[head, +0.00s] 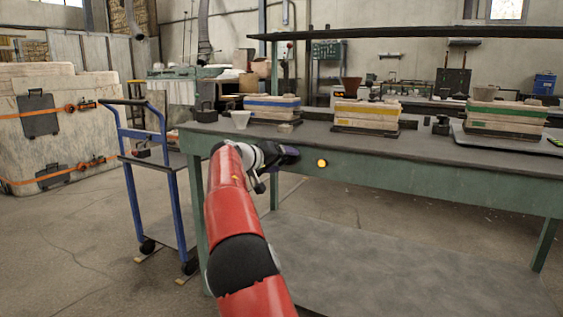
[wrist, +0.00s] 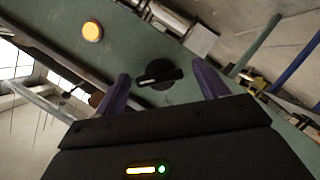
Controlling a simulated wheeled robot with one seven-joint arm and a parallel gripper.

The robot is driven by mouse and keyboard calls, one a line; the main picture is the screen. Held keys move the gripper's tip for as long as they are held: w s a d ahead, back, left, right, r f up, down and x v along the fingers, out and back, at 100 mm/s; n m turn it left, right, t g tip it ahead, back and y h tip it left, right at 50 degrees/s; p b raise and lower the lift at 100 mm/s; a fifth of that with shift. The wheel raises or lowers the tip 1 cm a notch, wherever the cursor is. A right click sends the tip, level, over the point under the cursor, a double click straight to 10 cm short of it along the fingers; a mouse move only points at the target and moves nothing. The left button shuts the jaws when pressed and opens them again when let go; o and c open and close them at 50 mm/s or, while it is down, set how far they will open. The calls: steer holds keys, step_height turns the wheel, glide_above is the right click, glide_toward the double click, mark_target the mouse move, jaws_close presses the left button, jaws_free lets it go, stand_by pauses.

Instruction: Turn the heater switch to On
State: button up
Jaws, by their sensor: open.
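The heater switch (wrist: 158,76) is a round black knob with a raised bar on the green panel, in the wrist view. A light mark shows at the left end of the bar, which lies nearly level in that view. I cannot read any label. A round amber lamp (wrist: 92,31) sits on the same panel and looks lit; it also shows on the green bench front in the head view (head: 322,163). My gripper (wrist: 163,70) is open, with one purple finger on each side of the knob, apart from it. In the head view my gripper (head: 289,155) is at the bench front and hides the switch.
The grey bench top (head: 390,147) is just above my gripper. A blue cart (head: 173,205) stands left of my arm.

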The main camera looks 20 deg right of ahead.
steer(key=shift+a, duration=0.1)
steer(key=v, duration=0.7)
steer(key=shift+a+r, duration=0.15)
steer(key=shift+a, duration=0.15)
steer(key=shift+s+d, duration=0.1)
steer(key=shift+s, duration=0.1)
steer(key=s+d+f+y+p, duration=0.25)
steer(key=s+y, duration=0.35)
steer(key=s, duration=0.6)
steer(key=s+a+f+n+y+p, duration=0.1)
steer(key=s+a, duration=0.4)
steer(key=s, duration=0.5)
steer(key=s+a+f+n+y+p, duration=0.1)
steer(key=s+a+f+y, duration=0.3)
steer(key=s, duration=0.7)
steer(key=s+a+f+n+y+p, duration=0.2)
steer(key=s+a+f, duration=0.3)
steer(key=s, duration=0.5)
steer(key=a, duration=0.2)
steer(key=shift+s+a+y, duration=0.25)
steer(key=shift+a+y, duration=0.05)
steer(key=shift+y, duration=0.1)
